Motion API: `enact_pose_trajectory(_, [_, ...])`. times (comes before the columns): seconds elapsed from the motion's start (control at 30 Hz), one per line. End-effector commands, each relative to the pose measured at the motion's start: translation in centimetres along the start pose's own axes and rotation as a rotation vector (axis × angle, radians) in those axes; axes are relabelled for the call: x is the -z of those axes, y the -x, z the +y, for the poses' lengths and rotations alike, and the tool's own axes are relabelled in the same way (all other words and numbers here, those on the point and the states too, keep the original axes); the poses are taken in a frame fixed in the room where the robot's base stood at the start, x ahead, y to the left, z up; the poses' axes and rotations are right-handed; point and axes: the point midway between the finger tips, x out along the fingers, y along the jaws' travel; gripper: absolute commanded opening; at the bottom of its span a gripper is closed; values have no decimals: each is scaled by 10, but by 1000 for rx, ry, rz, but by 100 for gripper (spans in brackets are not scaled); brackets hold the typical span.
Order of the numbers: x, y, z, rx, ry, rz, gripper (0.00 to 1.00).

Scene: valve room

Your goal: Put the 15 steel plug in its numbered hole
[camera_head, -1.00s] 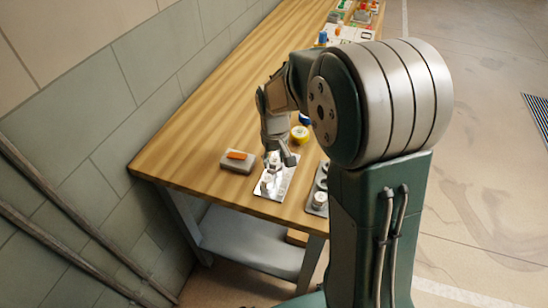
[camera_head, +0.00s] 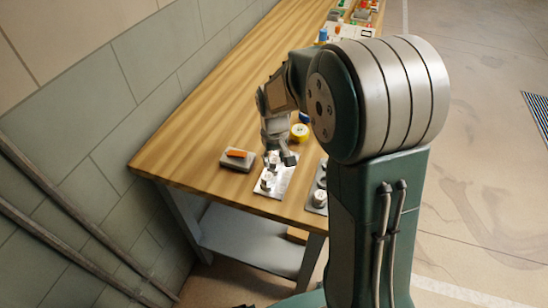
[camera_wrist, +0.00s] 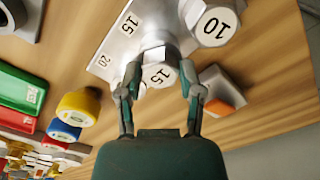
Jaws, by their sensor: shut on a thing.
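My gripper (camera_wrist: 158,84) is shut on the 15 steel plug (camera_wrist: 160,74), a steel piece with "15" on its top, with one finger on each side. In the wrist view the plug is over or at the steel plate (camera_wrist: 107,38), near the plate's printed "15" and "20". The hole under it is hidden, so I cannot tell whether the plug is in it. A larger plug marked "10" (camera_wrist: 215,25) stands on the plate beside it. In the head view the plate (camera_head: 284,183) lies near the bench's near end, with my gripper (camera_head: 280,160) over its far part.
A grey block with an orange top (camera_head: 237,158) lies left of the plate. A second plate with a steel piece (camera_head: 319,198) is to the right, partly behind my arm. Bare wood (camera_head: 195,140) is free at left.

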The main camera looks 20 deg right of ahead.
Motion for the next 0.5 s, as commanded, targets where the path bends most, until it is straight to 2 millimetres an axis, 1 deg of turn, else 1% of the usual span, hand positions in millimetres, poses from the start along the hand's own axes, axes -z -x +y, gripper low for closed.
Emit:
enact_pose_trajectory(0.1, [0, 0, 0, 0, 0, 0, 0])
enact_pose_trajectory(0.13, [0, 0, 0, 0, 0, 0, 57])
enact_pose_trajectory(0.17, [0, 0, 0, 0, 0, 0, 70])
enact_pose_trajectory(0.2, [0, 0, 0, 0, 0, 0, 88])
enact_pose_trajectory(0.5, [0, 0, 0, 0, 0, 0, 88])
